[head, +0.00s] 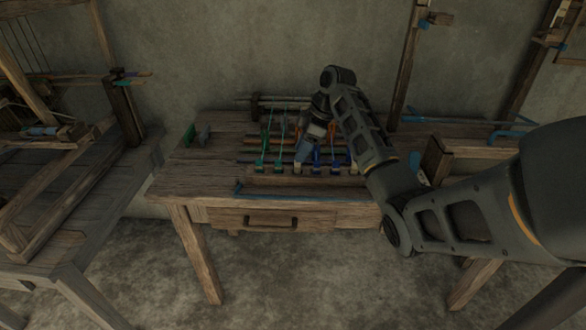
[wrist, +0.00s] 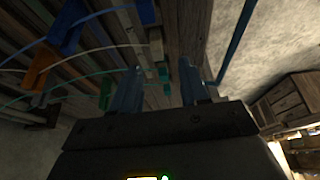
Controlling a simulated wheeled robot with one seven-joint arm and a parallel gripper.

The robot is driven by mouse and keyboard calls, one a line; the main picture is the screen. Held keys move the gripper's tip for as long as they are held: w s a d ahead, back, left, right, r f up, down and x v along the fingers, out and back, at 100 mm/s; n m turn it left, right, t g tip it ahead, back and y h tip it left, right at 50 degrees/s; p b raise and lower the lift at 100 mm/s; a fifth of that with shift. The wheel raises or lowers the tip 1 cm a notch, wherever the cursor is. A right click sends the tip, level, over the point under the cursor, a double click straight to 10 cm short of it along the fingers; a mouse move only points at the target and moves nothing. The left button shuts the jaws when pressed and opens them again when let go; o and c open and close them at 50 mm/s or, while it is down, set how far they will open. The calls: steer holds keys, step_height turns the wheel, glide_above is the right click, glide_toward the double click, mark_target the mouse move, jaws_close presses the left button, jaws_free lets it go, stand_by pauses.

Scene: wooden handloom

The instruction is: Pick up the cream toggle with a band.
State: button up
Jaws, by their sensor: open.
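Two cream toggles show in the head view on the rack on the worktable: one (head: 297,168) just under my gripper, another (head: 353,168) at the right end of the row. I cannot make out a band on either. My gripper (head: 304,152) is open, low over the row. Its two blue fingers (wrist: 160,80) stand apart, with a small teal piece (wrist: 165,75) showing between them; nothing is held.
Teal toggles (head: 260,163) stand left of the gripper and blue toggles (head: 334,168) right of it, close together. Thin cords run over the rack. The worktable (head: 205,180) has free surface at its left. A loom (head: 85,165) stands further left.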

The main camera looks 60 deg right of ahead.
mark_target(297, 170)
steer(key=shift+s+p+x, duration=0.15)
steer(key=shift+p+x, duration=0.05)
steer(key=shift+x, duration=1.1)
steer(key=shift+s+p+x, duration=0.15)
steer(key=shift+x, duration=1.15)
steer(key=shift+d+f, duration=0.15)
steer(key=shift+d, duration=0.05)
jaws_close()
